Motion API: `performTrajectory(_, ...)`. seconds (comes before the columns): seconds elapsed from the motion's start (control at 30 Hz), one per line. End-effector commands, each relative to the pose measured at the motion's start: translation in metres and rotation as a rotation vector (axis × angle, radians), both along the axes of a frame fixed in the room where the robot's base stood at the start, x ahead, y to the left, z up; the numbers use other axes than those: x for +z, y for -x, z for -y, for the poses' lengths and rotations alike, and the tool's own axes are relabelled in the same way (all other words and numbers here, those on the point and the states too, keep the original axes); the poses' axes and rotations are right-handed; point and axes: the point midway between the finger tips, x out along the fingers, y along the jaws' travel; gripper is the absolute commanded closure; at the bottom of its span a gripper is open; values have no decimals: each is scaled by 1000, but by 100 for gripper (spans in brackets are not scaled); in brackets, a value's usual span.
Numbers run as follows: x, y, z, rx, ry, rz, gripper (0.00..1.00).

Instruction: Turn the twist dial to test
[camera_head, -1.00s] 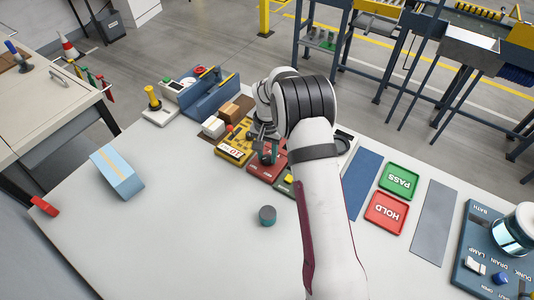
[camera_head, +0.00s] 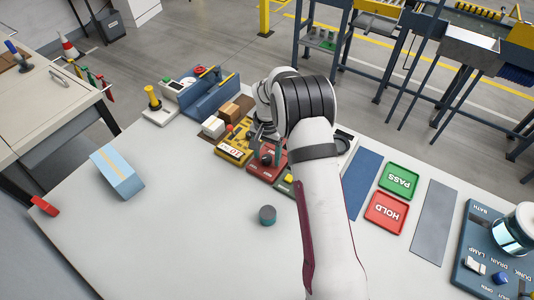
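A red panel (camera_head: 278,162) with small pale labels sits near the back of the white table, partly behind my arm. A dark round knob (camera_head: 266,159) stands on it and looks like the twist dial. Its pointer and the label it points to are too small to read. My gripper (camera_head: 261,143) is over the panel beside the knob, pointing down. The arm hides part of it, and I cannot tell whether its fingers are open, shut or touching the knob.
A yellow panel (camera_head: 233,149) adjoins on the left, and a panel with a yellow knob (camera_head: 289,178) on the right. A teal-topped cylinder (camera_head: 267,215) stands in front. Green PASS (camera_head: 399,181) and red HOLD (camera_head: 386,213) trays lie right. The front table area is mostly clear.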

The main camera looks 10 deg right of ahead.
Motion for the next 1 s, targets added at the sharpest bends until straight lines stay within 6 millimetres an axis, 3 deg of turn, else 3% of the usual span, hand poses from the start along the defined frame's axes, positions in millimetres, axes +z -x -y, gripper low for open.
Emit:
performTrajectory(0.23,1,-1,0,1,0,2,32)
performTrajectory(0.37,15,-2,0,1,1,6,32)
performTrajectory(0.73,125,-2,0,1,1,6,32)
performTrajectory(0.9,152,-1,0,0,0,4,32)
performTrajectory(1.0,158,-1,0,1,0,3,32)
